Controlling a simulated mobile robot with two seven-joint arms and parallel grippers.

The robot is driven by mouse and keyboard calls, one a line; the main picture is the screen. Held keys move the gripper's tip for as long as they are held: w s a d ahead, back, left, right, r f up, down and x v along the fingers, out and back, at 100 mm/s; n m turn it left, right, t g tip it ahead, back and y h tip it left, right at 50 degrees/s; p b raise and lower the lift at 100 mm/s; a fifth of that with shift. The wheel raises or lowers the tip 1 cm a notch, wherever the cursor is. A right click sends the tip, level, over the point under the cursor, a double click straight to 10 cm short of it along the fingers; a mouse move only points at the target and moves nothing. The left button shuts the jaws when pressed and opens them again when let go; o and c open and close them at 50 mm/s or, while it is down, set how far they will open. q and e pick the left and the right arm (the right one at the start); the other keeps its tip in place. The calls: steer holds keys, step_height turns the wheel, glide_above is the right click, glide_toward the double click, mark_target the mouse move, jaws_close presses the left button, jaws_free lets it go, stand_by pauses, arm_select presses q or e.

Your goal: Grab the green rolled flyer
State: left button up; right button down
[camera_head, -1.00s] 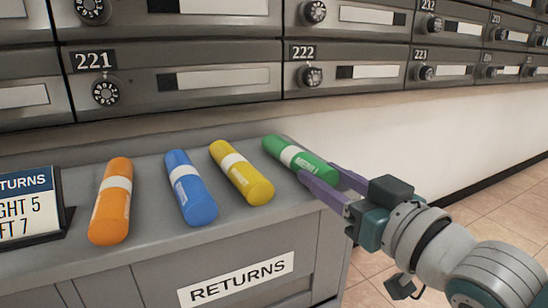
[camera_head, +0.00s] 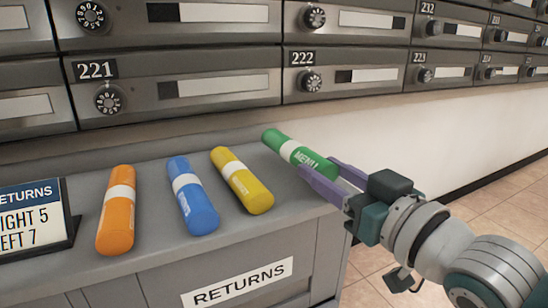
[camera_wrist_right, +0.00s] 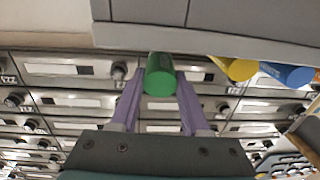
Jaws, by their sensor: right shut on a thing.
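The green rolled flyer (camera_head: 297,152) has a white band and is at the right end of the row of rolls, above the grey counter. My right gripper (camera_head: 332,175) is shut on its near end, with the purple fingers on either side. In the right wrist view the green flyer's round end (camera_wrist_right: 160,82) shows between the two fingers of my right gripper (camera_wrist_right: 160,88). The flyer looks tilted, its far end higher, and seems lifted off the counter. My left gripper is not in view.
Yellow (camera_head: 242,181), blue (camera_head: 192,196) and orange (camera_head: 117,210) rolls lie on the grey returns counter (camera_head: 285,212) to the left. A returns sign (camera_head: 32,217) stands at the far left. Mailboxes (camera_head: 172,83) line the wall behind. Tiled floor is open at the right.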

steer(key=shift+r+p, duration=0.8)
steer(key=shift+r, duration=0.15)
steer(key=shift+s+d+r+p, duration=0.1)
steer(key=shift+s+p, duration=0.2)
steer(key=shift+p, duration=0.1)
steer(key=p+v, duration=0.4)
steer(key=v, duration=0.3)
steer(key=shift+s, duration=0.2)
steer(key=shift+d, duration=0.1)
